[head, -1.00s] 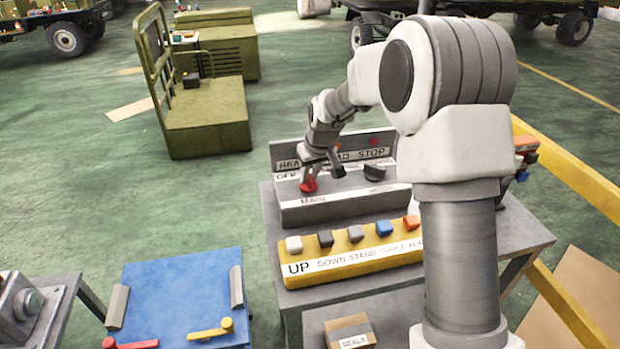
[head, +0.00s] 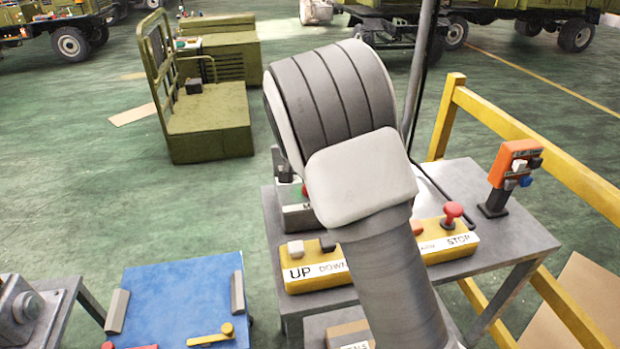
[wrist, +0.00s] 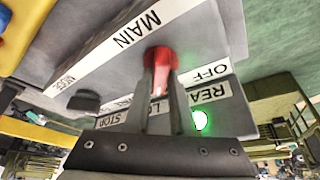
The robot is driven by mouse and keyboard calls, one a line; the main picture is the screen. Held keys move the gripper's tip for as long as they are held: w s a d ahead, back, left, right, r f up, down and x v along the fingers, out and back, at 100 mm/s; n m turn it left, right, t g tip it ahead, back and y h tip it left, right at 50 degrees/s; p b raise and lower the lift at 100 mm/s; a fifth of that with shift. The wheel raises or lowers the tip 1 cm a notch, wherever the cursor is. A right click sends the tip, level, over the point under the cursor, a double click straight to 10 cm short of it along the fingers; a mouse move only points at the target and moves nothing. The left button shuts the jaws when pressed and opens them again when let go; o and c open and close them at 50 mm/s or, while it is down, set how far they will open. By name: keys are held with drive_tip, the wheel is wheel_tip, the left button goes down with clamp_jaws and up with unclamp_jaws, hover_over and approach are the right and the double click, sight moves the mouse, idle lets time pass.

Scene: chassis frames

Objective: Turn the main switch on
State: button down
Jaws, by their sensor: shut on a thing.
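The main switch is a red knob (wrist: 160,57) on a grey panel, below the label MAIN (wrist: 137,30) in the upside-down wrist view. My gripper (wrist: 160,68) is shut on this red knob, with a finger on either side. A lamp (wrist: 200,120) glows green on the panel beside the READY label (wrist: 212,92), near the OFF label (wrist: 211,72). In the head view my own arm hides my gripper and most of the panel (head: 299,217); only its left edge shows.
A dark knob (wrist: 84,101) sits farther along the panel. In the head view, a yellow button box (head: 455,253) with a red stop button (head: 453,210) stands in front. An orange pendant (head: 515,162) stands on the table's right. A yellow railing (head: 540,160) runs behind.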

drive_tip(key=shift+m+h, duration=0.3)
drive_tip(key=shift+m, duration=0.3)
drive_tip(key=c, duration=0.8)
unclamp_jaws()
drive_tip(key=shift+o, duration=0.2)
drive_tip(key=v, duration=1.7)
drive_tip(key=shift+r+p, duration=0.25)
drive_tip(key=shift+p, duration=0.1)
drive_tip(key=shift+w, duration=0.15)
